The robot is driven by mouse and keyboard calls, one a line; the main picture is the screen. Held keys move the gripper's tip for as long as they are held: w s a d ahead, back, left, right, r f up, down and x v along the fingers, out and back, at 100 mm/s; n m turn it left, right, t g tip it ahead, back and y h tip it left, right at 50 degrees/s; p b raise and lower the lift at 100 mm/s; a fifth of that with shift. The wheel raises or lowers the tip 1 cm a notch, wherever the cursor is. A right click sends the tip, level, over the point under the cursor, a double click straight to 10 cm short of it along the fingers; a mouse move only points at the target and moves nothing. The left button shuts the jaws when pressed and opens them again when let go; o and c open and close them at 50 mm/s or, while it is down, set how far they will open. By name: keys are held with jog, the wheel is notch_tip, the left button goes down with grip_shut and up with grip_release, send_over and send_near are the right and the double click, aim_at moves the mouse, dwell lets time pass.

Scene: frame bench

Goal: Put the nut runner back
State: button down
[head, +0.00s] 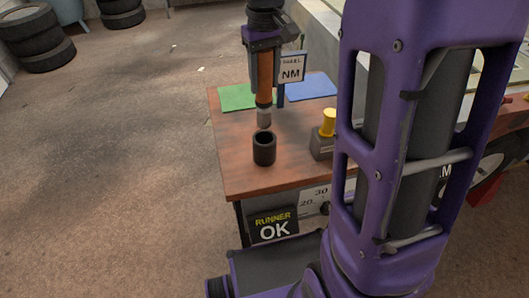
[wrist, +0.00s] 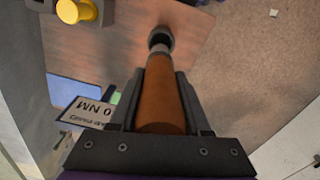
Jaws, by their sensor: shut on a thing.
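The nut runner is an orange-brown cylinder (head: 265,78) with a grey metal tip. My gripper (head: 264,48) is shut on its upper part and holds it upright, tip down. The tip shows just above the rim of a black cup-shaped holder (head: 264,150) on the bench, with a small gap in the head view. In the wrist view the nut runner (wrist: 162,95) runs away between the fingers of my gripper (wrist: 163,85), and its tip lines up with the dark ring of the holder (wrist: 161,35). The inside of the holder is mostly hidden.
The wooden bench (head: 235,160) also bears a grey block with a yellow knob (head: 328,123), a green mat (head: 236,97), a blue mat (head: 312,88) and an NM sign (head: 291,69). A "RUNNER OK" panel (head: 273,226) is on the front. My purple arm hides the bench's right part.

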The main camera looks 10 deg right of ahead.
aim_at(265, 110)
jog(key=f, duration=0.4)
jog(key=shift+s+f, duration=0.3)
jog(key=shift+s, duration=0.05)
jog(key=shift+f+b, duration=0.5)
jog(key=shift+f, duration=2.4)
jog(key=shift+f, duration=0.15)
jog(key=shift+c, duration=1.8)
grip_release()
notch_tip(265, 110, up, 12)
jog(key=shift+r+p, duration=0.2)
jog(key=shift+p, duration=0.45)
